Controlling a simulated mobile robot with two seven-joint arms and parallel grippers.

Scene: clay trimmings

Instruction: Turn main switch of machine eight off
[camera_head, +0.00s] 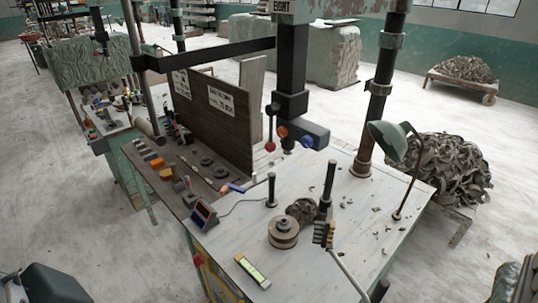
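The column stands over a pale worktable (340,265). Red (270,147), orange (282,132) and blue (307,141) round knobs sit around the lower end of the column. A small boxed device with a screen (204,214) stands at the table's left edge. A yellow and red patch (218,284) shows on the table's front side, mostly cut off. I cannot tell which part is the main switch. No gripper fingers show.
A brown board with white notices (215,115) stands behind a row of blocks and dials. A brush (323,235), a round wooden piece (283,232) and a green lamp (388,140) are on the table. Trimmings (446,168) are heaped at right. Pale floor (75,225) is clear at left.

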